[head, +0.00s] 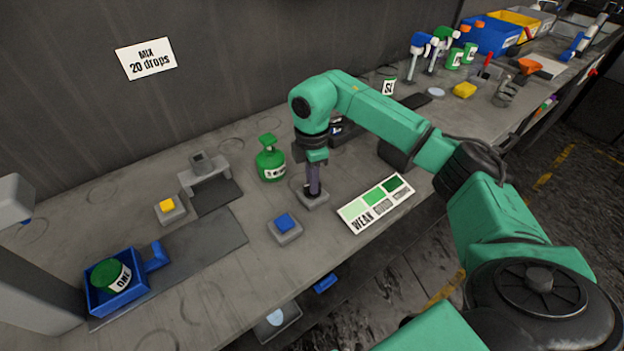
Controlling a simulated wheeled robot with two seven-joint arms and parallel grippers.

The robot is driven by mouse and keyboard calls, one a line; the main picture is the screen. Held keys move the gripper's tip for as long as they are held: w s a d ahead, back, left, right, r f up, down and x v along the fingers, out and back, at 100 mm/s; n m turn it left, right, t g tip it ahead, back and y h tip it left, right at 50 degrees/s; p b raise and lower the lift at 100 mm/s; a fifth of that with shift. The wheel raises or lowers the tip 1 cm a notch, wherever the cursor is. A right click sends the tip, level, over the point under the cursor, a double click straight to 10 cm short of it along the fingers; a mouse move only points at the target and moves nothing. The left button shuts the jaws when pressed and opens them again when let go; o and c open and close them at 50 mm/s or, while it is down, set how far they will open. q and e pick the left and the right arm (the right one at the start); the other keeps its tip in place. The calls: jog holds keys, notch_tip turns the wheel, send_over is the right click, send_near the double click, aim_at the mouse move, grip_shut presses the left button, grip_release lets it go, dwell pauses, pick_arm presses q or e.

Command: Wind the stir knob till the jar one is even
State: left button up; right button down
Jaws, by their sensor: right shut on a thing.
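The green jar labelled ONE (108,275) sits in a blue tray (117,308) with a handle at the lower left of the head view. My right gripper (313,190) points straight down over a small grey square base (316,203) in the middle of the bench. It is shut on what appears to be the stir knob on that base; the fingers hide most of the knob. I cannot see inside the jar, so its mix cannot be judged. My left gripper is not in view.
A yellow button (167,205) and a blue button (284,221) stand on grey bases. A green bottle (270,162) is close left of my right gripper. A WEAK-to-strong shade card (376,203) lies right. A sign (146,58) reads MIX 20 drops. Spray bottles and bins stand farther back.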

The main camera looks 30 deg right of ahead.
jog(key=shift+w+r, duration=0.15)
jog(key=shift+r, duration=0.05)
jog(key=c, duration=0.8)
grip_release()
jog(key=shift+c, duration=0.2)
jog(key=shift+f, duration=0.1)
notch_tip(320, 180, up, 15)
jog(key=shift+f+p, duration=0.2)
jog(key=shift+p, duration=0.1)
